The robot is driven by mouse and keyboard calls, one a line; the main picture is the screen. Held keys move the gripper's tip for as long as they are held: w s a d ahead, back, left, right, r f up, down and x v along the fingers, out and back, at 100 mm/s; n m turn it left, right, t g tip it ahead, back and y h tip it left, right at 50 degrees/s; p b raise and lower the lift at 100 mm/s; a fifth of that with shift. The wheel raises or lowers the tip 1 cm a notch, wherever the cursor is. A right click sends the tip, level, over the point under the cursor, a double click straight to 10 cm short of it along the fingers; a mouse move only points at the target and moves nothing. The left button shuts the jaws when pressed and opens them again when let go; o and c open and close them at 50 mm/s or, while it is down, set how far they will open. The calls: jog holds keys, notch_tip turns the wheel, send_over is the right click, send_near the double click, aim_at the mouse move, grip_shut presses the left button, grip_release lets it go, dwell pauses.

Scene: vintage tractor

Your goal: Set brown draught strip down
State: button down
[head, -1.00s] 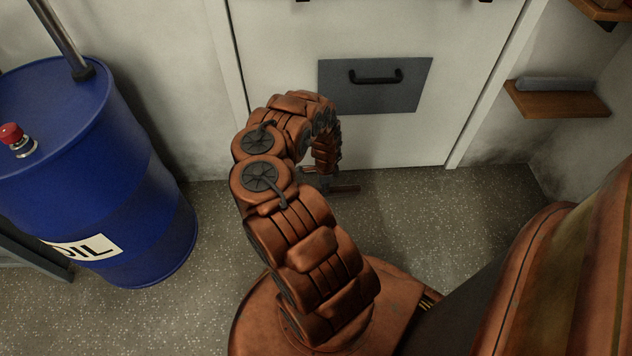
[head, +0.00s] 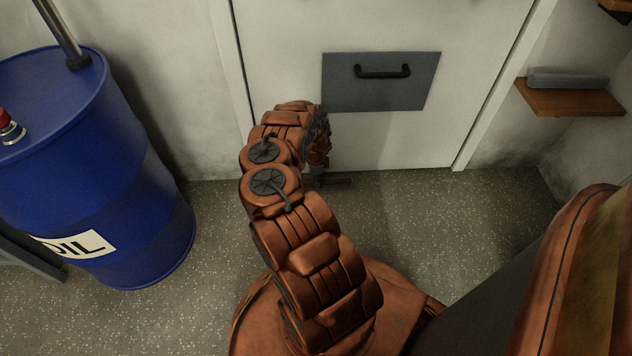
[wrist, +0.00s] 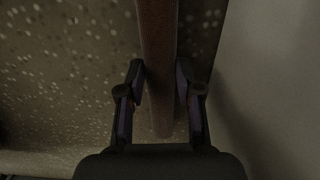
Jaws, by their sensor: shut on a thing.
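The brown draught strip (wrist: 158,40) runs lengthwise between the two fingers of my gripper (wrist: 160,90) in the wrist view. The fingers are shut on it from both sides. Speckled floor shows behind the strip, and a pale surface lies to its right. My arm hides the rest of the strip and most of the gripper there. I cannot tell whether the strip touches the floor.
A blue oil drum (head: 110,190) stands at the left. The door carries a grey plate with a black handle (head: 382,71). A small wooden shelf (head: 570,100) with a grey bar is on the right wall. The speckled floor (head: 440,215) right of my arm is clear.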

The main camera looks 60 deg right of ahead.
jog(key=shift+f, duration=0.1)
jog(key=c, duration=0.8)
grip_release()
jog(key=shift+o, duration=0.2)
